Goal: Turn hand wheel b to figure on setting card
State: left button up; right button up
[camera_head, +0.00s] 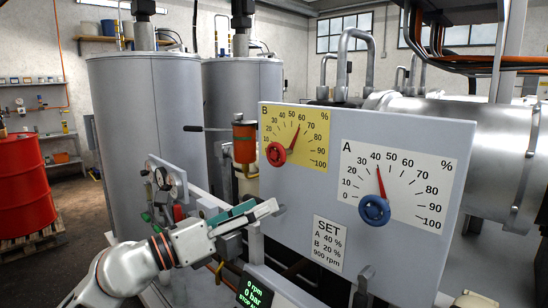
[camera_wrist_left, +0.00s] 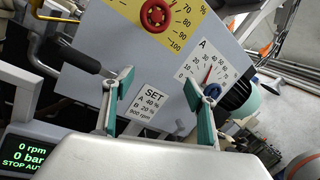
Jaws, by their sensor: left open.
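Hand wheel b, a red wheel (camera_head: 276,154), sits at the lower left of the yellow B dial (camera_head: 315,142), whose red needle points near 60. The wheel also shows at the top of the left wrist view (camera_wrist_left: 156,14). The setting card (camera_head: 330,243) reads A 40 %, B 20 %, 900 rpm; it also shows in the left wrist view (camera_wrist_left: 148,101). My left gripper (camera_head: 262,226) is open and empty, below the red wheel and apart from it. Its two teal-padded fingers frame the card in the left wrist view (camera_wrist_left: 158,80). My right gripper cannot be made out.
The blue wheel (camera_head: 374,209) of the white A dial (camera_head: 420,180) is to the right on the same grey panel (camera_head: 300,196); its needle points near 40. An orange-red cylinder with a dark lever (camera_head: 244,142) stands left of the panel. Gauges (camera_head: 162,177) and a green-text display (camera_head: 255,288) are nearby.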

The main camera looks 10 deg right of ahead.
aim_at(273, 157)
pick_arm(q)
jog(key=w+r+m+t+y, duration=0.25)
jog(key=w+r+m, duration=0.25)
jog(key=r, duration=0.3)
jog(key=shift+g+y, duration=0.25)
jog(key=shift+g, duration=0.1)
jog(key=p+x, duration=0.1)
jog(key=x, duration=0.6)
jog(key=shift+r+p, duration=0.1)
jog(key=shift+p, duration=0.3)
jog(key=c, duration=1.1)
